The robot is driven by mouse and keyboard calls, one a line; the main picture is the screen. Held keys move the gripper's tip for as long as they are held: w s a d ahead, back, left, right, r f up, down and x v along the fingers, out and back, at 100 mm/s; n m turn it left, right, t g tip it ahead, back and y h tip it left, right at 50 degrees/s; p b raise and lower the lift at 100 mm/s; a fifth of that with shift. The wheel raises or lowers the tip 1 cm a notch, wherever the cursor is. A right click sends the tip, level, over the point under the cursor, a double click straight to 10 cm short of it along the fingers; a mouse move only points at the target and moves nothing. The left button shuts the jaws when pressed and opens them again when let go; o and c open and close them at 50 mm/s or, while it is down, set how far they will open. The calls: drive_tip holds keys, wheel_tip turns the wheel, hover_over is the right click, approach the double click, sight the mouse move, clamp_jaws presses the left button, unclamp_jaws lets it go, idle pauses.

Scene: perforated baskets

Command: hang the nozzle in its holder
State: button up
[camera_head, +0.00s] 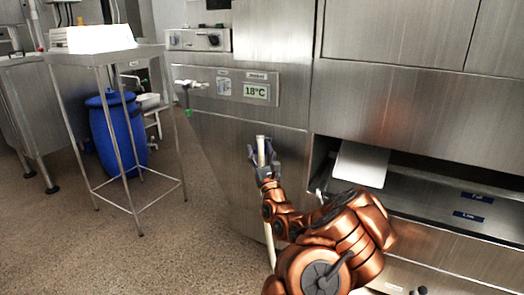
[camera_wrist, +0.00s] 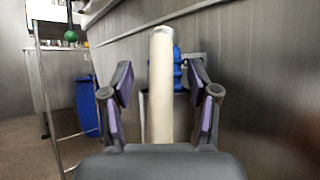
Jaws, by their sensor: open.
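My gripper (camera_head: 262,150) is in front of the steel cabinet, its fingers apart. A cream tube, which looks like the nozzle or its hose (camera_head: 261,152), stands between the fingers. In the wrist view the tube (camera_wrist: 160,85) runs upright between the open fingers (camera_wrist: 160,95), with gaps on both sides. A cream length (camera_head: 269,243) also shows below my wrist; whether it joins the tube is hidden. Behind the tube in the wrist view is a blue part (camera_wrist: 178,72) beside a grey bracket-like piece. I cannot tell whether this is the holder.
A white fitting with a green tip (camera_head: 187,112) sticks out from the cabinet. A steel table (camera_head: 112,56) and a blue barrel (camera_head: 117,135) stand at left. A white flap (camera_head: 361,164) hangs over the cabinet's opening at right. The floor between table and cabinet is clear.

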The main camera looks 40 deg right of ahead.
drive_tip(key=shift+s+d+r, duration=0.1)
drive_tip(key=shift+s+d, duration=0.05)
drive_tip(key=shift+s+f, duration=0.35)
drive_tip(key=shift+s, duration=0.1)
drive_tip(key=v, duration=1.1)
drive_tip(key=shift+w+a, duration=0.15)
drive_tip(key=shift+a, duration=0.1)
drive_tip(key=shift+r, duration=0.1)
